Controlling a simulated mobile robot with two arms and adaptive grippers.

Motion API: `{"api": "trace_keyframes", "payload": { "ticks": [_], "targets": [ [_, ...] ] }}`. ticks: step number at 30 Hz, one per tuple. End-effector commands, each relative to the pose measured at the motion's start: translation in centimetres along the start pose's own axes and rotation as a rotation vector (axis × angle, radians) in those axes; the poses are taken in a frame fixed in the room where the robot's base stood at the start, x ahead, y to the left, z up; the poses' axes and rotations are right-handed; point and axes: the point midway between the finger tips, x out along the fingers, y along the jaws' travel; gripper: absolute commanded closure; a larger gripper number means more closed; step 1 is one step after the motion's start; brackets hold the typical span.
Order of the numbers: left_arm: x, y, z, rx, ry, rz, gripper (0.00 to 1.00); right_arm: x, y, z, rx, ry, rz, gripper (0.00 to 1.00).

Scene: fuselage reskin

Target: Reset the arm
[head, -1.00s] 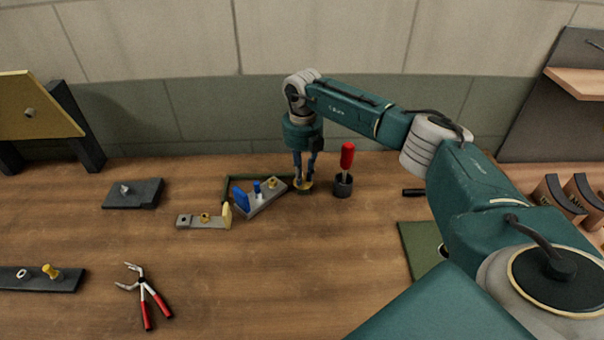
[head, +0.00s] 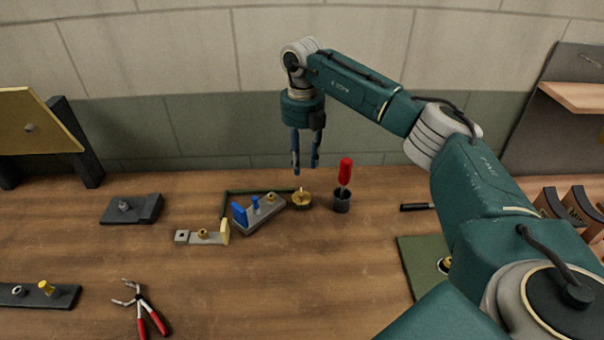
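My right gripper (head: 305,168) hangs pointing down, in the air above the back of the wooden table (head: 250,290). Its two blue fingers are apart with nothing between them. Below it on the table is a small round brass-coloured piece (head: 301,199) with a short upright stem. My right arm reaches in from the right. My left gripper is not in view.
A red-handled tool (head: 345,172) stands in a dark cup (head: 341,202) close to the right of the brass piece. A grey fixture with blue clamps (head: 262,211) is to its left. Pliers (head: 140,308) lie at front left. The front middle is clear.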

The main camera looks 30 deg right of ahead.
Motion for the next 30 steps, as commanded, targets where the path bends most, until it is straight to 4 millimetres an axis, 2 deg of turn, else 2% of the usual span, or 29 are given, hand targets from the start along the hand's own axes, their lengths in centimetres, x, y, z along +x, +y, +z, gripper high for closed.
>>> {"api": "trace_keyframes", "payload": {
  "ticks": [6, 21, 23, 30],
  "targets": [
    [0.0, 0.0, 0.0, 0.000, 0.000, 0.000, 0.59, -1.4, 0.0, 0.0, 0.000, 0.001, 0.000, 0.69],
    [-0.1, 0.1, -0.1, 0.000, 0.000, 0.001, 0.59, -1.4, 0.0, 0.0, 0.000, 0.001, 0.000, 0.69],
    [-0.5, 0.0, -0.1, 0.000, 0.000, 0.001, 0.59, -1.8, 0.0, 0.0, 0.000, 0.001, 0.000, 0.69],
    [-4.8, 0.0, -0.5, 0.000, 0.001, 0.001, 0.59, -6.1, 0.0, 0.0, 0.000, 0.001, 0.000, 0.69]
  ]
}}
